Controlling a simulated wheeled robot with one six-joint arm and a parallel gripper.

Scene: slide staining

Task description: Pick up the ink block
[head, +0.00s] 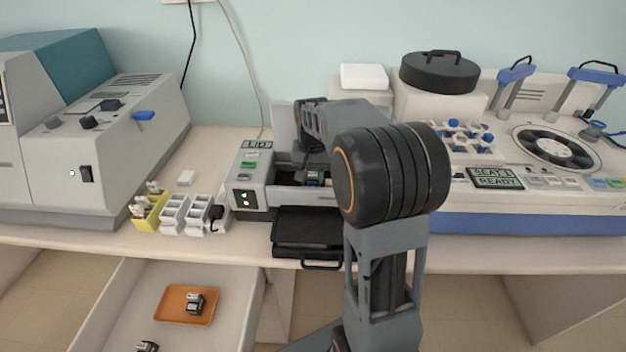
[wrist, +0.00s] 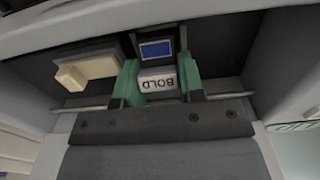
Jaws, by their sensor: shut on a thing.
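The ink block is a small pale block marked BOLD (wrist: 158,84), its lettering upside down in the wrist view, with a dark blue-faced part (wrist: 155,49) just beyond it. My gripper (wrist: 160,78) has its two green fingers on either side of the block and is shut on it. The block is inside a recess of the grey machine (head: 250,178). In the head view my own arm covers much of the machine, and the fingers are too hidden to make out. I cannot tell whether the block is lifted off its seat.
A black tray (head: 305,232) juts from the machine's front. A beige lever-like part (wrist: 71,77) sits left of my fingers, with recess walls close around. An open drawer below holds an orange tray (head: 173,316) with a small block (head: 195,303). A staining unit (head: 540,222) stands at right.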

